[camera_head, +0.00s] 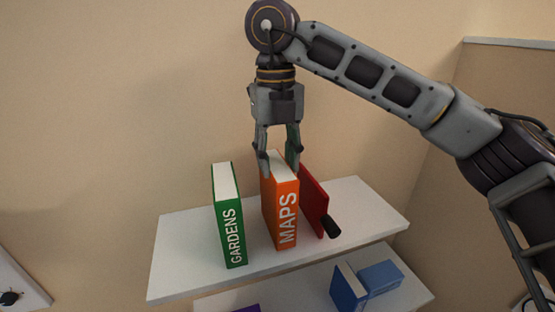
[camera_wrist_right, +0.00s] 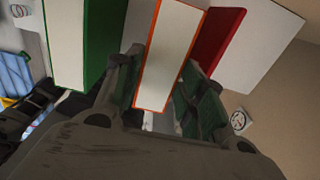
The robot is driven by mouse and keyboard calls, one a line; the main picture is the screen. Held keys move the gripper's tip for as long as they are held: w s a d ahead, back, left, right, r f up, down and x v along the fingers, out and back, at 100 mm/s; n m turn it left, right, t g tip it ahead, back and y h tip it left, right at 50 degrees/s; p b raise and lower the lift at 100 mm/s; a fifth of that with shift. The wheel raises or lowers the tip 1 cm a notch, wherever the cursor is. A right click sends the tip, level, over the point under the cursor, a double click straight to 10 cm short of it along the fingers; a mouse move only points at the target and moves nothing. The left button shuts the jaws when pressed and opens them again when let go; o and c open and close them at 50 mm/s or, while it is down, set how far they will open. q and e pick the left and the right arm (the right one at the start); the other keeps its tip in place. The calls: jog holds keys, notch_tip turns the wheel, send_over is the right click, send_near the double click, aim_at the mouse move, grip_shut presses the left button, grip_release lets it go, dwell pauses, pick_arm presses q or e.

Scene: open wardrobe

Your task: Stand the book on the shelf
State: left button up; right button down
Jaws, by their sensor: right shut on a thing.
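An orange book marked MAPS (camera_head: 285,222) stands upright on the upper white shelf (camera_head: 180,270), its spine to the front. My right gripper (camera_head: 280,165) points down from above and is shut on the top of this book, one finger on each side. In the right wrist view the white page edge of the orange book (camera_wrist_right: 172,55) lies between the fingers of my right gripper (camera_wrist_right: 150,90). I cannot tell whether the book's base touches the shelf. My left gripper is not in view.
A green book marked GARDENS (camera_head: 228,220) stands to the left, with a gap. A red bookend-like panel (camera_head: 313,200) with a dark knob (camera_head: 332,227) is close on the right. A lower shelf (camera_head: 408,295) holds blue books (camera_head: 348,288). The upper shelf's right end is free.

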jog(key=shift+f, duration=0.5)
jog(key=c, duration=0.9)
grip_release()
jog(key=shift+a+r+p, duration=0.15)
jog(key=shift+r+p, duration=0.15)
jog(key=shift+r, duration=5.8)
